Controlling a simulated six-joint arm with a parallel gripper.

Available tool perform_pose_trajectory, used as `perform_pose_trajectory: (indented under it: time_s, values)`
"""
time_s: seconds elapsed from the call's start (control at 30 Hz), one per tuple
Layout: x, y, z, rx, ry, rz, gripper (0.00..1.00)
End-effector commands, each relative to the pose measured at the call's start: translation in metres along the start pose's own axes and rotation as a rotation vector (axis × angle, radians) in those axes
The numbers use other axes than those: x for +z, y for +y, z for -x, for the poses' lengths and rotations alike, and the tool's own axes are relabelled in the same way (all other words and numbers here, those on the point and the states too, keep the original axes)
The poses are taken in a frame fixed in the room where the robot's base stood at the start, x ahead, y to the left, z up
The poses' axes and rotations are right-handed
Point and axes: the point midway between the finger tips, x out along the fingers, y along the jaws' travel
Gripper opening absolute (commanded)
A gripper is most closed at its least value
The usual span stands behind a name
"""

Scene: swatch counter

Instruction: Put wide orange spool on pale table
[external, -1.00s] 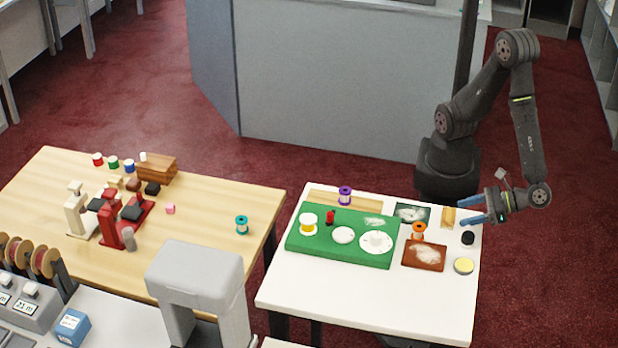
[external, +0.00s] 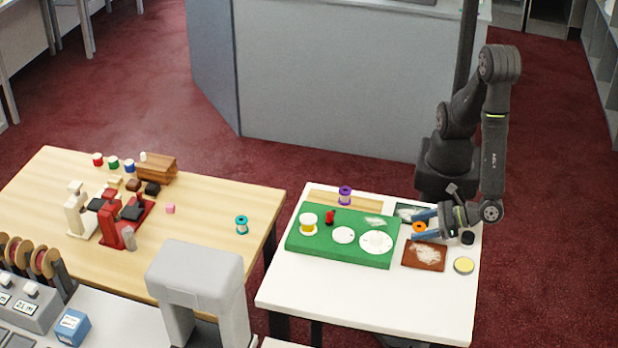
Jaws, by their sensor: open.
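The wide orange spool (external: 419,227) stands at the right part of the white table, by the brown swatch. My gripper (external: 424,225) is open, with its blue fingers reaching left, one on the far side and one on the near side of the orange spool. The fingers hide part of the spool; I cannot tell whether they touch it. The pale wood table (external: 215,258) is at the left, with a teal spool (external: 241,225) near its right edge.
A grey machine (external: 195,275) stands in front of the pale table. A gap separates the two tables.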

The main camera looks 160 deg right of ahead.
Motion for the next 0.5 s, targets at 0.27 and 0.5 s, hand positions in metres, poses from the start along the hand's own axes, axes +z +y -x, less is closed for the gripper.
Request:
perform_pose_trajectory:
  time_s: [0.27, 0.5]
  values:
    - [0.0002, -0.0001, -0.0056, 0.0, 0.0, 0.0, 0.61]
    - [0.0002, -0.0001, -0.0053, 0.0, 0.0, 0.0, 0.22]
